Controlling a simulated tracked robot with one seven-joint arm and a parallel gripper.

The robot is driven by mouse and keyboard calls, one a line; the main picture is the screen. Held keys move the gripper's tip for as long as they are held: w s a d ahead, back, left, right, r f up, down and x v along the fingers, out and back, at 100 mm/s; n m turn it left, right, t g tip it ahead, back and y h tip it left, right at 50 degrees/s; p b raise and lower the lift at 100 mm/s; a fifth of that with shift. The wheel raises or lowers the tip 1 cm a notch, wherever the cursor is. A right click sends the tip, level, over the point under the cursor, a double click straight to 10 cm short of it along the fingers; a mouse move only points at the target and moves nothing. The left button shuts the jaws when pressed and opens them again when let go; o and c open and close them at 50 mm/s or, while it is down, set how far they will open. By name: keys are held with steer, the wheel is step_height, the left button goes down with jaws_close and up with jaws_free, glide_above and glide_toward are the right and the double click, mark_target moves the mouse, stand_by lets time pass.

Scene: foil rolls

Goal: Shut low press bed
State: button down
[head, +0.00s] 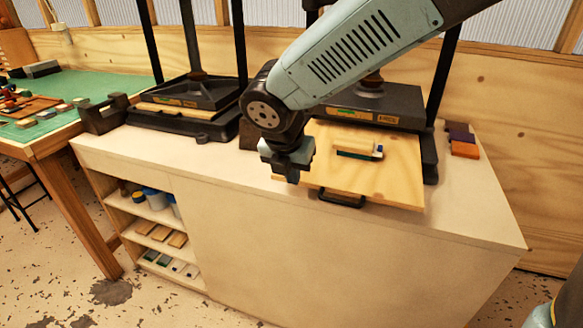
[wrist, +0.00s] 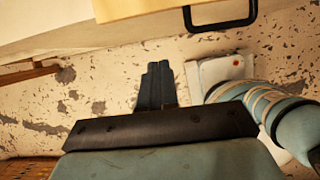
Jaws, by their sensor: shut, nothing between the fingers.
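The right press has a wooden bed (head: 400,170) slid out toward the front edge of the cabinet. A black handle (head: 341,199) is on the bed's front edge. A small light block with a blue and white end (head: 358,149) lies on the bed. My gripper (head: 291,178) is shut and empty, at the bed's left front corner and left of the handle. I cannot tell whether it touches the bed. In the wrist view the shut fingers (wrist: 157,72) point toward the floor, with the handle (wrist: 222,22) and bed edge (wrist: 135,8) at the top.
The right press head (head: 375,105) stands over the back of the bed, partly hidden by my arm. A second press (head: 190,105) is at left. Coloured blocks (head: 462,142) lie at right. A green-topped table (head: 75,85) stands far left. The cabinet top's right front (head: 485,215) is clear.

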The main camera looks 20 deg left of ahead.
mark_target(302, 179)
steer(key=w+f, duration=0.2)
steer(key=f, duration=0.1)
steer(key=w+f, duration=0.3)
steer(key=shift+d, duration=0.2)
steer(key=shift+w, duration=0.75)
